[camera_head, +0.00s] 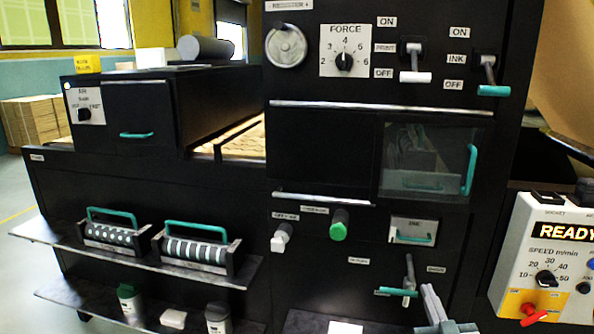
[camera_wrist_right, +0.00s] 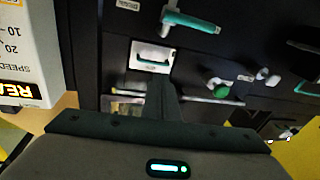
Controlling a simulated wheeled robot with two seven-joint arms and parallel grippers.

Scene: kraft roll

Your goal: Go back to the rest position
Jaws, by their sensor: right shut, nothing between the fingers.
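My right gripper (camera_head: 432,294) is low in the head view, right of centre, in front of the black machine (camera_head: 150,190). Its grey fingers are shut and empty. They show just right of a lever with a teal handle (camera_head: 397,292); whether they touch it I cannot tell. In the right wrist view the dark gripper (camera_wrist_right: 160,82) points at the machine front, where a white plate (camera_wrist_right: 152,57) and a teal handle (camera_wrist_right: 190,20) show. My left gripper is not in view.
A control box reading READY (camera_head: 548,255) stands at the right. A shelf (camera_head: 60,235) juts out at the left with two teal-handled rollers (camera_head: 112,232) (camera_head: 197,248). A lower shelf holds small bottles (camera_head: 130,302). A green knob (camera_head: 338,230) sticks out mid-panel. Open floor (camera_head: 18,270) shows far left.

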